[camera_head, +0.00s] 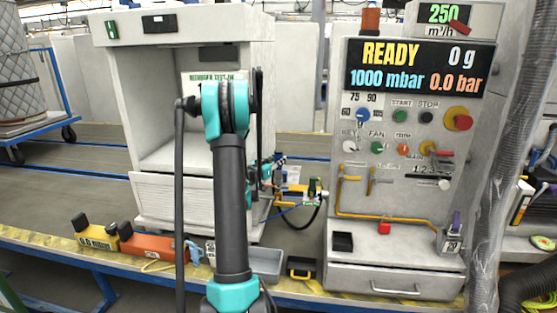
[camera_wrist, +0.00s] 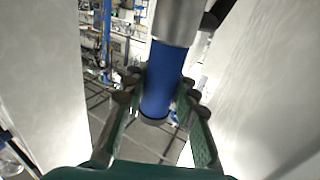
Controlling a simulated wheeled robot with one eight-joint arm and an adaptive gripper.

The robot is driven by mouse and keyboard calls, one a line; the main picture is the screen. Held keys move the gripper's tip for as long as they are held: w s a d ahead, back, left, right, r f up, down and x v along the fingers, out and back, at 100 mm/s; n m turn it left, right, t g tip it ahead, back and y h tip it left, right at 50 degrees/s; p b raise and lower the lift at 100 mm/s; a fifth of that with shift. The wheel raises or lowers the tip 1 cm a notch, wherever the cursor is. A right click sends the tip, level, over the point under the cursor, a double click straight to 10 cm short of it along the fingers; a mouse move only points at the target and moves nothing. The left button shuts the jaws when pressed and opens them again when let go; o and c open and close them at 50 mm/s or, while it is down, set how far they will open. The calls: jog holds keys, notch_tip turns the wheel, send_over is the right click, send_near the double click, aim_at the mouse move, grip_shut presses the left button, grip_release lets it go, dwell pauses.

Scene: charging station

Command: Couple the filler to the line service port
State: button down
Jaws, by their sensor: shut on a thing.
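In the wrist view my gripper (camera_wrist: 157,98) has its two fingers on either side of a blue cylindrical grip (camera_wrist: 163,75), closed on it. A grey metal body (camera_wrist: 178,20) joins the grip at the top; I take the whole to be the filler. In the head view my gripper (camera_head: 266,174) is small and partly behind my own arm, at the right side of the open white cabinet. Just right of it is a yellow fitting (camera_head: 296,191) with a dark hose. I cannot tell which part is the line service port, nor whether the filler touches it.
The white cabinet (camera_head: 122,130) stands behind my arm. The grey control console (camera_head: 336,120) at right reads READY, 1000 mbar and 0.0 bar. An orange tool (camera_head: 152,246), a grey tray (camera_head: 266,262) and a black-yellow box (camera_head: 301,269) lie along the front edge.

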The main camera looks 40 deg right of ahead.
jog(key=shift+f, duration=0.7)
jog(key=c, duration=1.1)
grip_release()
jog(key=shift+a, duration=0.15)
jog(key=v, duration=1.1)
jog(key=shift+s+a, duration=0.15)
jog(key=shift+a, duration=0.2)
